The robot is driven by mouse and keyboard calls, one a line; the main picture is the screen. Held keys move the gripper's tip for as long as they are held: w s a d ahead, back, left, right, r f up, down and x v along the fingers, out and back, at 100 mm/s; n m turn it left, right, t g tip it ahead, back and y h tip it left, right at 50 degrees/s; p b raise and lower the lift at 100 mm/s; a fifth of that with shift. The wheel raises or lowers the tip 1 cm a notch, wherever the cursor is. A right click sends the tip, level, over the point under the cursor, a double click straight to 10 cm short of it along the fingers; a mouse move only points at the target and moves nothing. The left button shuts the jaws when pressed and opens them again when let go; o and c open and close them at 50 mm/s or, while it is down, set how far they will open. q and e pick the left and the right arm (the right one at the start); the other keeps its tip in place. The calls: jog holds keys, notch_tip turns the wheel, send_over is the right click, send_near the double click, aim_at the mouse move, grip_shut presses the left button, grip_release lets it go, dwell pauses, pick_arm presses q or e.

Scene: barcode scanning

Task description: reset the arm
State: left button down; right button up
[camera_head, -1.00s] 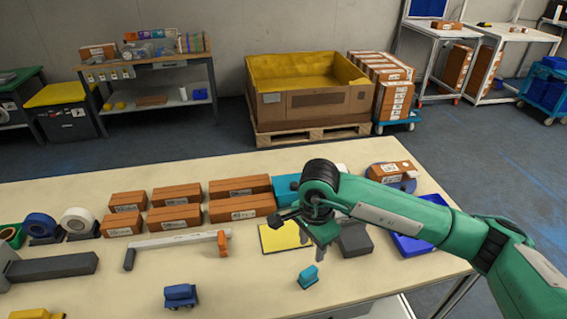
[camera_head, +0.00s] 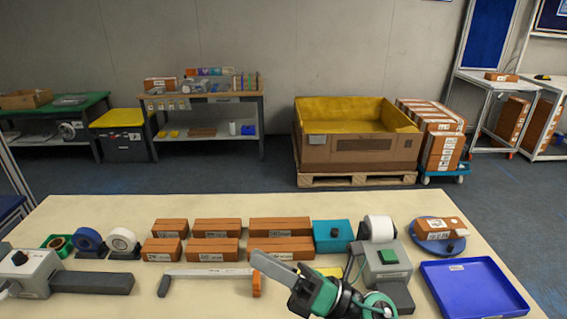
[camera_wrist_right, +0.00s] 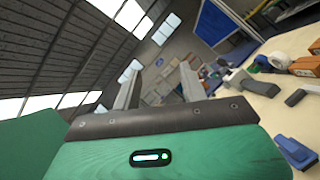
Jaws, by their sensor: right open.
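My right arm comes in at the bottom of the head view. Its green and black gripper (camera_head: 272,268) points up and left, with one grey finger showing clearly, over the front middle of the table (camera_head: 80,210). In the right wrist view the two grey fingers (camera_wrist_right: 158,86) stand apart with nothing between them. They point towards the wall and ceiling, away from the table top. My left arm and gripper are not in view.
Several brown boxes (camera_head: 280,227) stand in rows mid-table. A grey machine with a white roll (camera_head: 378,228), a blue disc (camera_head: 428,235) and a blue tray (camera_head: 475,288) lie right. A yellow pad (camera_head: 328,272) is partly hidden behind my arm. Tape rolls (camera_head: 122,241) stand left.

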jog(key=w+d+f+m+t+h, duration=0.25)
jog(key=d+m+t+h, duration=0.4)
jog(key=m, duration=0.55)
jog(key=w+d+f+m+t+h, duration=0.1)
jog(key=w+d+m+t+h, duration=0.3)
jog(key=d+m+t+h, duration=0.5)
jog(key=s+d+f+m+g+h, duration=0.2)
jog(key=d+f+m+g+h, duration=0.15)
jog(key=f+m, duration=0.4)
jog(key=s+d+f+m+g+h, duration=0.1)
jog(key=d+f+m+g+h, duration=0.25)
jog(key=f+m, duration=0.35)
jog(key=s+d+f+m+g, duration=0.2)
jog(key=s+f+g, duration=0.45)
jog(key=s, duration=0.35)
jog(key=s+d+f+m+g, duration=0.1)
jog(key=s+f+m+g, duration=0.3)
jog(key=s+f, duration=0.5)
notch_tip(320, 180, down, 32)
jog(key=s+r+n+g, duration=0.1)
jog(key=s+n+g, duration=0.1)
jog(key=s+d+f+g, duration=0.1)
jog(key=s+d+f, duration=0.2)
jog(key=s+f, duration=1.5)
jog(key=shift+d+f, duration=0.15)
jog(key=shift+f, duration=0.25)
